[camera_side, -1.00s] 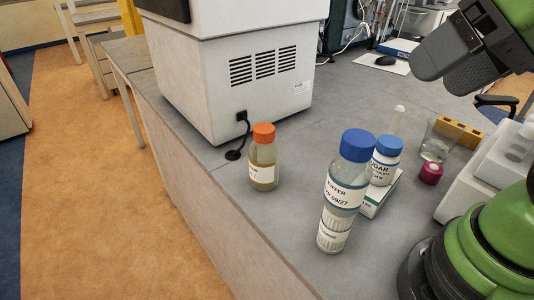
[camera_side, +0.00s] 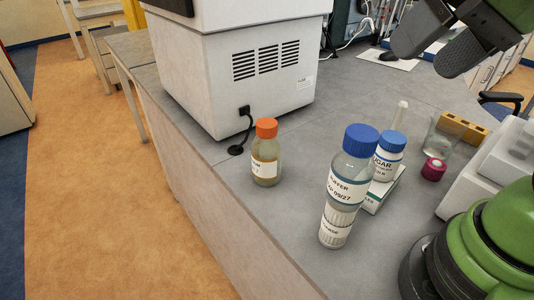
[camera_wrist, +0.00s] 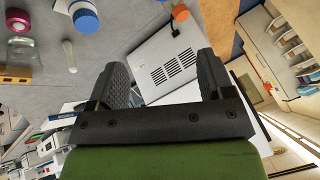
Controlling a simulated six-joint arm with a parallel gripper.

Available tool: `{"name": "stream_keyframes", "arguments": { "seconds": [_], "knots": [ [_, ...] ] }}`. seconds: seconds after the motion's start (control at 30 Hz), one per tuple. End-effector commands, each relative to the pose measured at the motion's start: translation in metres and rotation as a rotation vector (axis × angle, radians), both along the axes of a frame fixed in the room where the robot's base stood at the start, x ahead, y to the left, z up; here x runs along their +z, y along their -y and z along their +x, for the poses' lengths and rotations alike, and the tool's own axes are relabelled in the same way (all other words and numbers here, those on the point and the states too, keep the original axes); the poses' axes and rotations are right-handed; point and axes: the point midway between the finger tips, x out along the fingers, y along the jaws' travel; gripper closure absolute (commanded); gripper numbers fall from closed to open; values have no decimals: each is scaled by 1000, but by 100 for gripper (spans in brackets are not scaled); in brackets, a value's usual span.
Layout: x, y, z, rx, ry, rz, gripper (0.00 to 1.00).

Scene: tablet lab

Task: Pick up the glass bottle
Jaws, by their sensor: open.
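Two bottles could be the glass bottle. One is a clear bottle with an orange cap, amber contents and a white label (camera_side: 266,170), upright on the grey bench; its cap shows in the wrist view (camera_wrist: 180,14). The other is a taller clear bottle with a blue cap and a "BUFFER" label (camera_side: 352,172); it seems to stand on or in front of a white ribbed cap with a label (camera_side: 335,230). My gripper (camera_side: 428,60) is open and empty, high above the bench at the upper right, apart from both bottles. It also shows in the wrist view (camera_wrist: 162,62).
A blue-capped "AGAR" jar (camera_side: 387,160) stands close behind the buffer bottle, beside a white-green box (camera_side: 378,192). A glass beaker (camera_side: 438,142), magenta-capped item (camera_side: 433,169) and yellow rack (camera_side: 462,129) are farther right. A large white machine (camera_side: 235,90) stands behind the orange-capped bottle.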

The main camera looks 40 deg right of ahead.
Motion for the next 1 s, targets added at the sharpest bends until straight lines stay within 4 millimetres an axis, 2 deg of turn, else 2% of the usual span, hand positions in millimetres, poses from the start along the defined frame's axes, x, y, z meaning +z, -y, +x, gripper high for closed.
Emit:
{"name": "stream_keyframes", "arguments": {
  "seconds": [0.13, 0.27, 0.4, 0.5, 0.6, 0.77, 1.0],
  "knots": [
    [0, -6, 48, -81, -123, -26, 26],
    [-11, -16, 91, -174, -203, -67, 26],
    [-36, -34, 137, -279, -256, -127, 26],
    [-59, -48, 164, -350, -270, -173, 26],
    [-80, -60, 184, -411, -268, -209, 26],
    [-103, -73, 200, -470, -255, -243, 26],
    [-132, -67, 210, -491, -253, -251, 26]
  ]
}}
